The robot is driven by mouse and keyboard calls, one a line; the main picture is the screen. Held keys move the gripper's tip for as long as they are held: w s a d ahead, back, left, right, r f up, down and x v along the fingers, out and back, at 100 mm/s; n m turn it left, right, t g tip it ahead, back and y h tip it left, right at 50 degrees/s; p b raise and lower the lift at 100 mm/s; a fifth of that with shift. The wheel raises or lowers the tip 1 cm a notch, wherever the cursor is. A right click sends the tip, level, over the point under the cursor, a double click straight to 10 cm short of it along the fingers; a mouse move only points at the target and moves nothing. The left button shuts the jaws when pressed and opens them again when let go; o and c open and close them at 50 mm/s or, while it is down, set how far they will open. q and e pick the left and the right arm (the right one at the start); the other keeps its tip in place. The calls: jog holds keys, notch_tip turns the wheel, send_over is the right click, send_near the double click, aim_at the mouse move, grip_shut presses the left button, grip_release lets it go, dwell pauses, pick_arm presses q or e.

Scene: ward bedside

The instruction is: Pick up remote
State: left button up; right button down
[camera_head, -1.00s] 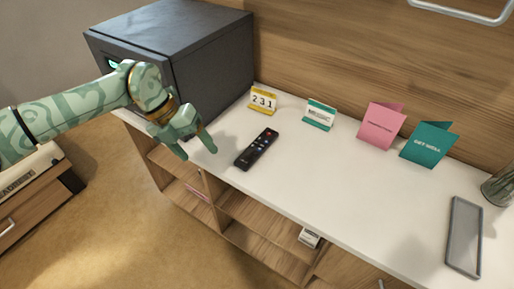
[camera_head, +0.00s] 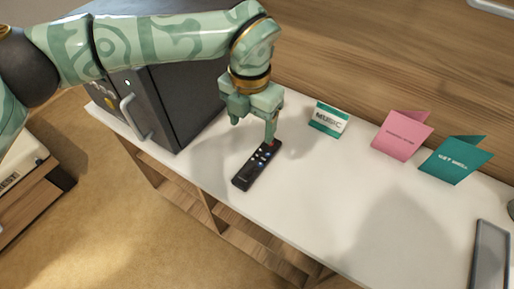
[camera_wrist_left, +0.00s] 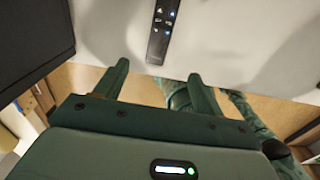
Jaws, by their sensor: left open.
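The remote (camera_head: 256,166) is a slim black handset with small light buttons, lying flat on the white top near its front edge. My left gripper (camera_head: 254,132) is over the far end of the remote in the head view and partly covers that end. In the left wrist view the remote (camera_wrist_left: 162,30) shows at the top, beyond and between the two green fingers (camera_wrist_left: 158,80). The fingers are spread with nothing between them. Whether a finger touches the remote I cannot tell. My right gripper is not in view.
A dark grey cabinet (camera_head: 178,103) stands left of the remote. A green and white music card (camera_head: 329,119), a pink card (camera_head: 402,136) and a teal card (camera_head: 455,160) stand along the back. A grey tablet-like slab (camera_head: 489,258) lies at right. The middle of the white top (camera_head: 330,190) is clear.

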pick_arm(q)
jog(key=b, duration=0.3)
send_over(252, 167)
notch_tip(252, 167, down, 10)
jog(key=shift+r, duration=0.2)
jog(key=shift+s+f, duration=0.1)
jog(key=shift+f, duration=0.35)
notch_tip(252, 167, down, 5)
jog(key=shift+f+b, duration=0.15)
jog(key=shift+b, duration=1)
jog(key=shift+r, duration=0.2)
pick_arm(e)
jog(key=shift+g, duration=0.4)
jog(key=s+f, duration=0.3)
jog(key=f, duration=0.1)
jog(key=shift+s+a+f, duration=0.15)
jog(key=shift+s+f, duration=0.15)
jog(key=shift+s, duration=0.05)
